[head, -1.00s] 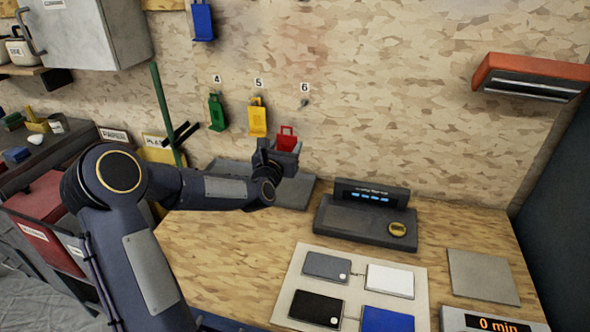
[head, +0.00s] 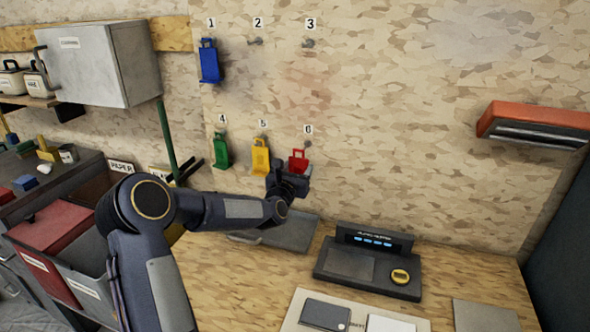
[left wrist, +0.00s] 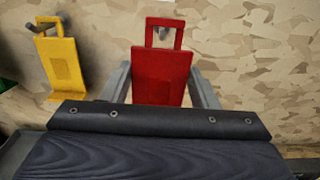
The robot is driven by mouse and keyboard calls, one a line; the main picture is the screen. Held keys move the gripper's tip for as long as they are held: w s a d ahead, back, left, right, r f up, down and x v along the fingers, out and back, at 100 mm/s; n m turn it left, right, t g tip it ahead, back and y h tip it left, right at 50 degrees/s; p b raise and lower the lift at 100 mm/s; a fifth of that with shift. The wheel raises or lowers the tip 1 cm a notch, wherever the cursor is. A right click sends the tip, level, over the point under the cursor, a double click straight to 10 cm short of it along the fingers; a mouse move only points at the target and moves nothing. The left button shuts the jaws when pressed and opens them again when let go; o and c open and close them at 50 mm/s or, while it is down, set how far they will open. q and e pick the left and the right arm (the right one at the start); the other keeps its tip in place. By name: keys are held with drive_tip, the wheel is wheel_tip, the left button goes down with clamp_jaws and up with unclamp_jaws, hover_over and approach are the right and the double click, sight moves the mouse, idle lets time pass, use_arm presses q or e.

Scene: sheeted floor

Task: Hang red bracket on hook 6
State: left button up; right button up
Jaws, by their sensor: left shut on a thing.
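The red bracket (head: 298,160) is held by my left gripper (head: 288,180) close to the board, just below and slightly left of hook 6 (head: 307,144). In the left wrist view the red bracket (left wrist: 161,72) stands upright between the two grey fingers (left wrist: 161,85). Its handle loop is at the top, and part of a grey hook (left wrist: 164,34) shows through the loop opening. I cannot tell whether the loop is around the hook or only in front of it. The bracket's lower end is hidden by the gripper body. My right gripper is not in view.
The yellow bracket (head: 260,157) hangs at 5, the green bracket (head: 220,151) at 4, and the blue bracket (head: 209,62) at 1. Hooks 2 (head: 256,41) and 3 (head: 309,43) are bare. A dark console (head: 368,262) stands on the bench (head: 250,290). An orange-ended fixture (head: 535,125) juts out at right.

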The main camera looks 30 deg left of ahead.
sight(299, 166)
use_arm(q)
drive_tip(key=shift+p+x, duration=1.55)
drive_tip(key=shift+x, duration=0.8)
drive_tip(key=shift+w+a+f+b, duration=0.15)
drive_tip(key=shift+w+f+b, duration=0.45)
drive_tip(key=shift+b, duration=0.55)
drive_tip(key=shift+f+b, duration=0.1)
drive_tip(key=shift+b, duration=0.55)
drive_tip(key=shift+w, duration=0.1)
drive_tip(key=o, duration=1.1)
drive_tip(key=shift+o, duration=0.3)
drive_tip(key=shift+f, duration=0.1)
